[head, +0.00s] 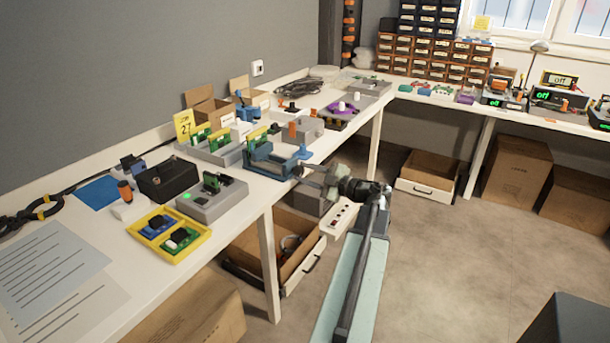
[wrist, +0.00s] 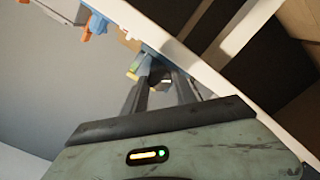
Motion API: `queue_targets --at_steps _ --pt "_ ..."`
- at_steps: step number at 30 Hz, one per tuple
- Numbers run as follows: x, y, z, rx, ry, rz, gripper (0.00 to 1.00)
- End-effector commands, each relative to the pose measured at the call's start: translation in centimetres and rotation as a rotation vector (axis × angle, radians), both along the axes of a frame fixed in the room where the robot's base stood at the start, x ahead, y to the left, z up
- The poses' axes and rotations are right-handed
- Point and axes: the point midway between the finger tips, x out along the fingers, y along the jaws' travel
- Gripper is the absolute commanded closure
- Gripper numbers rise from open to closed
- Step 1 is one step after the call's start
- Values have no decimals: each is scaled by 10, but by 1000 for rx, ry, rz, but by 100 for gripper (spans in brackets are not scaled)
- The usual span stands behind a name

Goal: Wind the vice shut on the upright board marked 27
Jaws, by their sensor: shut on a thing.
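The blue vice (head: 262,163) stands at the front edge of the long white bench in the head view. A green and yellow upright board (head: 257,136) shows at its back; I cannot tell how closely the jaws meet it. A yellow card marked 27 (head: 184,127) stands to the left, behind a grey holder with green boards. My gripper (head: 301,171) is at the vice's front end, just off the bench edge. In the wrist view my gripper (wrist: 160,80) is shut on a small dark part, seemingly the vice's handle, mostly hidden by the fingers.
A grey holder with green boards (head: 222,153), a grey fixture with a green light (head: 207,203) and a yellow tray (head: 153,233) stand left of the vice. A grey block (head: 304,131) stands behind it. An open drawer (head: 300,262) lies below the bench.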

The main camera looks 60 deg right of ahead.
Motion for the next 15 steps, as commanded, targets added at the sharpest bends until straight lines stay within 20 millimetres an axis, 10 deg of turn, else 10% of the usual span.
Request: queue_targets --at_steps 15 --pt "1 0 1 241 -3 0 100"
